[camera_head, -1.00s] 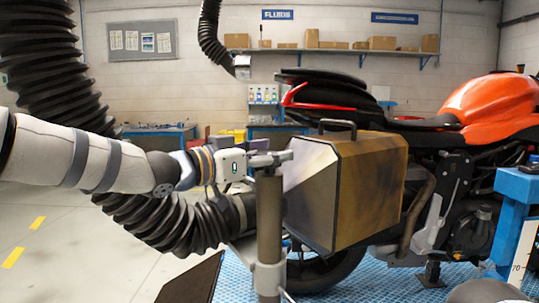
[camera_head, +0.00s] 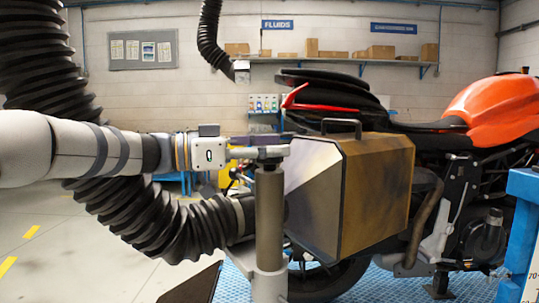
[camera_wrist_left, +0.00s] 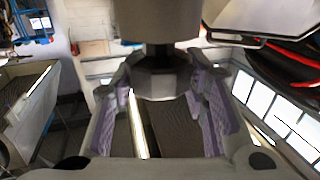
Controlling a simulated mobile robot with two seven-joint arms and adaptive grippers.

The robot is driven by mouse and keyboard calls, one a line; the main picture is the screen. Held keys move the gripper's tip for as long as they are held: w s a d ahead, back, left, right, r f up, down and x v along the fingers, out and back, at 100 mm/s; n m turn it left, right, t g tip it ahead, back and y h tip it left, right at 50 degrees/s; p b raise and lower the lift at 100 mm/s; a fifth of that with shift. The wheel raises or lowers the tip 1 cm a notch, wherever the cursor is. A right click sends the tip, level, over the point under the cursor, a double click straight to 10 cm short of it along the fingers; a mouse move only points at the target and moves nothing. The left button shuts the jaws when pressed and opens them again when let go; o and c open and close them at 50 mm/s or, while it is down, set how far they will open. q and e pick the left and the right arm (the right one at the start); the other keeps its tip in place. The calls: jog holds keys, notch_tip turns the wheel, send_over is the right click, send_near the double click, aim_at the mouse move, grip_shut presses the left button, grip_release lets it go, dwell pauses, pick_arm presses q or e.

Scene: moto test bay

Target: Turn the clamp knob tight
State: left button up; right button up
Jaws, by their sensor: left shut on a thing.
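The clamp knob (camera_wrist_left: 160,80) shows in the left wrist view as a dark grey, many-sided piece on a short dark stem. It sits between the purple-padded fingers of my left gripper (camera_wrist_left: 163,105). In the head view my left gripper (camera_head: 268,153) comes in level from the left and is shut at the top of the grey upright post (camera_head: 269,220). The fingers hide most of the knob there, so its turn angle cannot be read. My right gripper is in neither view.
A brown-gold box-shaped hood (camera_head: 375,200) with a black handle stands close right of the post. A thick black hose (camera_head: 150,222) runs below my left arm. An orange motorcycle (camera_head: 490,105) stands behind, and a blue frame (camera_head: 522,215) at the right edge.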

pick_arm(q)
jog(key=shift+f, duration=0.1)
jog(key=o, duration=1.2)
jog(key=v, duration=1.2)
